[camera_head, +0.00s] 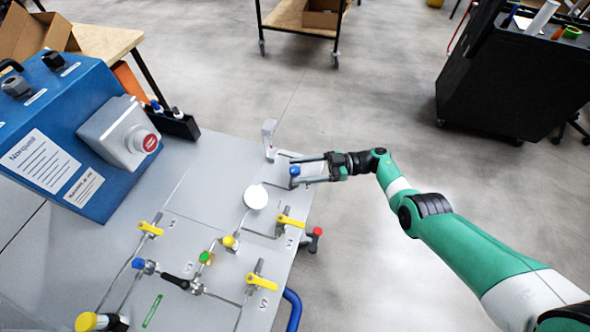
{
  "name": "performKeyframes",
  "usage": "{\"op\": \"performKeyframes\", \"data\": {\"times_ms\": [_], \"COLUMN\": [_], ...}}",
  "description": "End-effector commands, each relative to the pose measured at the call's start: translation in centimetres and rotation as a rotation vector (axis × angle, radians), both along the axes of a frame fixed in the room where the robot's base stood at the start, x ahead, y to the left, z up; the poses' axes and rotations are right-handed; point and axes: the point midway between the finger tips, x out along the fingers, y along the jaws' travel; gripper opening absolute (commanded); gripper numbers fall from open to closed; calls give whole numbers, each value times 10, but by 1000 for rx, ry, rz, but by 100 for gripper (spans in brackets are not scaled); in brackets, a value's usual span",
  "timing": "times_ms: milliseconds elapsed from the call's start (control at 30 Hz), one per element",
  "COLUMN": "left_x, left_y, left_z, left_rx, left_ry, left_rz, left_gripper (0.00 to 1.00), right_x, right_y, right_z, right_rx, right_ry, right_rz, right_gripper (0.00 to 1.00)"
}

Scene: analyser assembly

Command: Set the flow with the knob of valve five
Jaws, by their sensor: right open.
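My right gripper (293,171) reaches in from the right at the far right corner of the grey panel (205,165). It is open, with one finger on each side of a small blue knob (295,170). I cannot tell whether the fingers touch the knob. The number labels are too small to tell which valve is five. Several yellow lever handles sit on the pipework, among them one at the right (291,220), one at the left (151,229) and one nearer the front (262,282). My left gripper is not in view.
A blue analyser box (100,190) with a grey, red-buttoned housing (120,135) stands on the left. A round white gauge (256,197) and an upright grey fitting (269,137) stand near my right gripper. A red-handled fitting (315,236) juts from the right edge.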

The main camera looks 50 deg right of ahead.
Motion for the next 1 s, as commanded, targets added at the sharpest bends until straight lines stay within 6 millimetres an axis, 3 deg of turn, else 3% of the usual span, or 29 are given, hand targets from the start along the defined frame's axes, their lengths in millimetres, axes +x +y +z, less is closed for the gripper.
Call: {"op": "performKeyframes", "data": {"times_ms": [200, 400, 1000], "left_x": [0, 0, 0], "left_y": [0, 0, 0], "left_z": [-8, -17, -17], "left_rx": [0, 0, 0], "left_ry": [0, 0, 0], "left_rz": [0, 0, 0], "left_gripper": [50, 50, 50], "right_x": [-34, -58, -64], "right_y": [-42, -68, -74], "right_z": [-2, -2, 0], "right_rx": [-1, -1, -1], "right_ry": [0, 0, 1], "right_rz": [-5, -3, 0], "right_gripper": [67, 67, 67]}}
